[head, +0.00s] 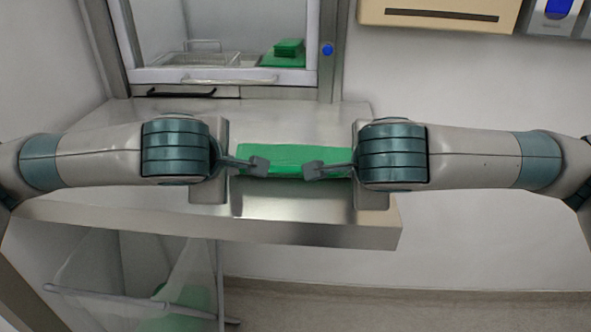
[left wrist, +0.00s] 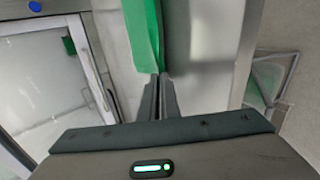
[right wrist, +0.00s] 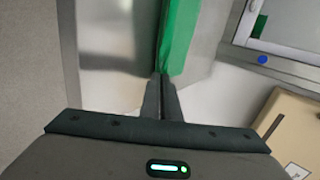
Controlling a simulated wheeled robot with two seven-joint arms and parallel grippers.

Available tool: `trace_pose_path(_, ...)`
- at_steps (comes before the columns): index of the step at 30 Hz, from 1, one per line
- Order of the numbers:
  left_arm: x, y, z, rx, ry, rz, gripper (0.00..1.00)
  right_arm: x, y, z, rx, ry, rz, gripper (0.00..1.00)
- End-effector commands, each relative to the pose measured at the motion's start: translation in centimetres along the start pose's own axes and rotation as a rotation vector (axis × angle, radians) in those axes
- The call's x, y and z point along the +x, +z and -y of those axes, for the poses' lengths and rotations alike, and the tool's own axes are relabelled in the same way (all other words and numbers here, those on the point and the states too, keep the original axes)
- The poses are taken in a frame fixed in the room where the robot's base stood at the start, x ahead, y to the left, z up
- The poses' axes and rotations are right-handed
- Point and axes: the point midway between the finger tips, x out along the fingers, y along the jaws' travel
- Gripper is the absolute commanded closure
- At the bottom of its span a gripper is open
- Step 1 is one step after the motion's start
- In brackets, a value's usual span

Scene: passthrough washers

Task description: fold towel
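The green towel (head: 290,155) shows in the head view as a narrow strip between my two grippers, above the metal table. My left gripper (head: 260,166) is at its near left part, with its fingers nearly together on the towel's edge. The left wrist view shows the towel (left wrist: 143,30) running up from the fingertips (left wrist: 158,76). My right gripper (head: 314,171) is at its near right part, also with fingers closed on the edge. The right wrist view shows the towel (right wrist: 180,35) meeting the fingertips (right wrist: 163,75). The towel's outer ends are partly hidden by my wrists.
The metal table (head: 330,232) is bare around the towel. Behind it is a glass-fronted cabinet (head: 200,76) with a wire basket (head: 205,58) and folded green cloths (head: 288,48). A clear bag on a frame (head: 185,270) with green cloth inside stands below at left.

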Motion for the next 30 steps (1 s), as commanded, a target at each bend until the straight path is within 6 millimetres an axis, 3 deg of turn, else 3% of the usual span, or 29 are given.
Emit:
trace_pose_path(17, 0.47, -0.03, 0.83, -0.003, 0.069, 0.002, 1.0, 0.48, 0.07, -0.88, -0.001, -0.068, 0.001, 1.0)
trace_pose_path(21, 0.47, -0.03, 0.84, -0.003, 0.068, 0.002, 0.66, 0.49, 0.07, -0.88, -0.002, -0.067, 0.001, 0.67)
trace_pose_path(30, 0.48, -0.02, 0.85, -0.003, 0.067, 0.002, 0.66, 0.5, 0.07, -0.89, -0.002, -0.067, 0.0, 0.66)
